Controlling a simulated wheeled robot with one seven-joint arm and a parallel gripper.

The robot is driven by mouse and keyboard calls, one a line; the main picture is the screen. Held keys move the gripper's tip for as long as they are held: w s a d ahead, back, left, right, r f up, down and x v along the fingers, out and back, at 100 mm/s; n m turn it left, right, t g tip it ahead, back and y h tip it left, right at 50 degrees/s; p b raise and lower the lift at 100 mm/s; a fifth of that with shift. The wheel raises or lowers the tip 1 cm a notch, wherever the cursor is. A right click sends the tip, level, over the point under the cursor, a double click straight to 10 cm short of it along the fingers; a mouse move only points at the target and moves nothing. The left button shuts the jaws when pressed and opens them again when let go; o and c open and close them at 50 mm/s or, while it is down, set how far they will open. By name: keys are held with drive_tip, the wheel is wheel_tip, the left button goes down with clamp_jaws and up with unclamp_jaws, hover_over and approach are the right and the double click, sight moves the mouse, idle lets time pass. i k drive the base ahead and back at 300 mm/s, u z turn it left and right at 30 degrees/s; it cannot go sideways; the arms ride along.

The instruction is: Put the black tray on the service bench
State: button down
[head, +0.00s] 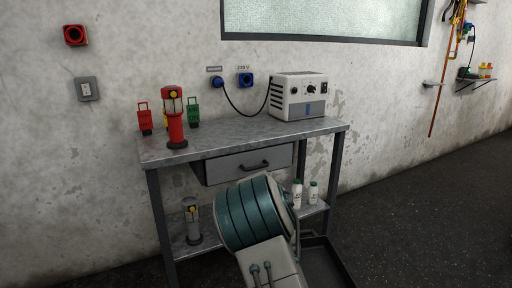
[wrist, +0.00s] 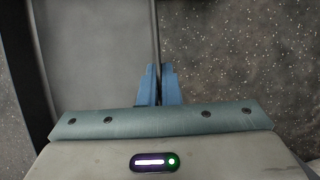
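The black tray (head: 338,266) shows low in the head view, right of the bench's front leg and partly cut off by the bottom edge. Its grey inner floor (wrist: 98,50) fills the left of the wrist view. My gripper (wrist: 158,72) has its two blue fingers close together, one on each side of the tray's thin upright wall, and looks shut on it. In the head view my arm hides the gripper. I cannot tell whether the tray touches the ground. The service bench (head: 222,139) stands against the wall, with a metal top.
On the bench top stand a red lantern (head: 174,122), red and green small items at the left, and a white power unit (head: 298,96) at the back right. The front middle is clear. A drawer (head: 250,164) hangs below; the lower shelf holds white bottles (head: 297,192) and a grey lantern (head: 192,222).

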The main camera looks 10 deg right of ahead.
sight(245, 131)
drive_tip(key=z, duration=1.4)
drive_tip(key=i, duration=1.1)
drive_tip(key=u, duration=1.8)
